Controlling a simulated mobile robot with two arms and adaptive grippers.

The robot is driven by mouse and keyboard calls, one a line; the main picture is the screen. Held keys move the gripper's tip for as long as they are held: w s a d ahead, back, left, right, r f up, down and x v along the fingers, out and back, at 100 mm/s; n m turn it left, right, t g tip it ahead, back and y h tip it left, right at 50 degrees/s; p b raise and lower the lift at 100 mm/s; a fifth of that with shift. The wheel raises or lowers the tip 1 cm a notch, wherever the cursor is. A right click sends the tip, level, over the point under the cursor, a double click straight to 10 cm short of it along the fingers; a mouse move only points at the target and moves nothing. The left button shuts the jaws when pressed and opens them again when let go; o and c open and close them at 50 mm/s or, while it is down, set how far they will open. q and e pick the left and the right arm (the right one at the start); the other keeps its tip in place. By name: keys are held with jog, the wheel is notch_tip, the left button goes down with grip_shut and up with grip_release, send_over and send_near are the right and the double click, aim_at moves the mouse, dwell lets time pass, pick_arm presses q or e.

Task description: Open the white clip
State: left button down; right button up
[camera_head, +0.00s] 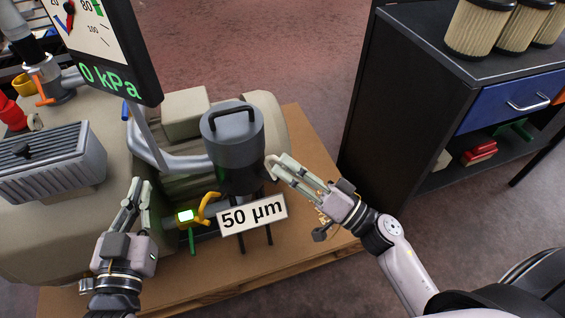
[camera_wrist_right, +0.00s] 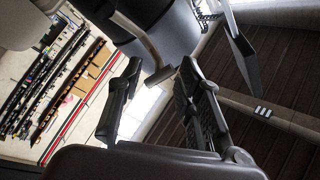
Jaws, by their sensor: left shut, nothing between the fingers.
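A grey cylindrical canister (camera_head: 232,140) with a black top handle stands in the middle of the head view. My right gripper (camera_head: 272,170) is at its right side, with the fingertips close to its wall. In the right wrist view my right gripper (camera_wrist_right: 160,72) is open, and a pale grey lever (camera_wrist_right: 140,38) runs down from the canister (camera_wrist_right: 168,22) to between the fingertips. This lever may be the white clip; I cannot tell whether the fingers touch it. In the head view the clip is not clearly seen. My left gripper (camera_head: 138,184) is shut and empty at the left.
A gauge display (camera_head: 105,50) reading 0 kPa stands at upper left. A "50 µm" sign (camera_head: 252,213) hangs below the canister. A yellow handle (camera_head: 209,205) is beside it. A black cabinet (camera_head: 400,110) stands right, with bare floor between at the back.

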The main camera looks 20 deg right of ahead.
jog(key=shift+x, duration=1.05)
jog(key=shift+c, duration=0.6)
grip_shut()
